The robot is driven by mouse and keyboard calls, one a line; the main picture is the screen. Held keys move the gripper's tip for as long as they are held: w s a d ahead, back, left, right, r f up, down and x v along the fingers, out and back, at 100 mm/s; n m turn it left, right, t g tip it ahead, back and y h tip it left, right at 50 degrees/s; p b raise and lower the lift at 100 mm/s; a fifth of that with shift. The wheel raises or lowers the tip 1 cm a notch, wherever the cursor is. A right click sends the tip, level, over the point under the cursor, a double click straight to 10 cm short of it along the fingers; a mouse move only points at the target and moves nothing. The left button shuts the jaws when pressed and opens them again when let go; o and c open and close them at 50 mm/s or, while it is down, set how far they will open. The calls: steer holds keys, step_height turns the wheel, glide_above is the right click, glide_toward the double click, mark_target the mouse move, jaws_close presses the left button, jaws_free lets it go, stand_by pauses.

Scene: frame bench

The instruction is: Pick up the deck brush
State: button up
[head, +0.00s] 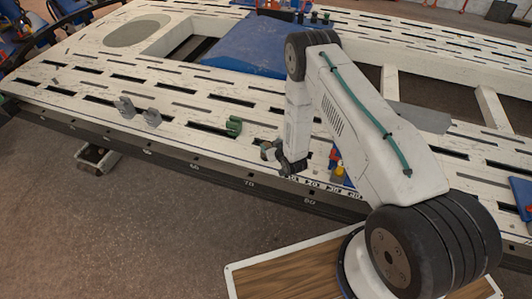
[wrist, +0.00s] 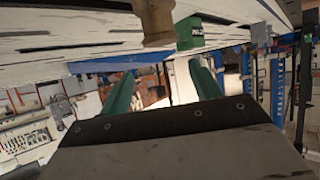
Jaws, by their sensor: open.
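My gripper (head: 271,151) is at the bench's front edge in the head view, partly hidden by its dark wrist. Its two green fingers stand well apart in the wrist view (wrist: 161,72), with nothing held between them. A tan, wood-like turned piece (wrist: 156,22) shows at the top of the wrist view, beside a green block (wrist: 190,33). Both are beyond the fingertips and cut off or partly covered. I cannot tell whether the wood-like piece belongs to the deck brush. No whole brush can be made out in either view.
The white slotted bench (head: 75,75) carries two grey clamp-like pieces (head: 125,107) (head: 152,117) and a green one (head: 233,126) left of my gripper. A small yellow item (head: 340,172) stands right of it, partly behind my arm. A blue panel (head: 250,45) lies further back.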

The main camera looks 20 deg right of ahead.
steer(key=shift+t, duration=0.3)
steer(key=s+f, duration=0.2)
steer(key=f, duration=0.1)
steer(key=s+f, duration=0.1)
steer(key=shift+a+f, duration=0.15)
steer(key=shift+f, duration=0.15)
steer(key=x, duration=0.7)
steer(key=shift+w+r, duration=0.2)
steer(key=shift+w, duration=0.2)
steer(key=c, duration=1.1)
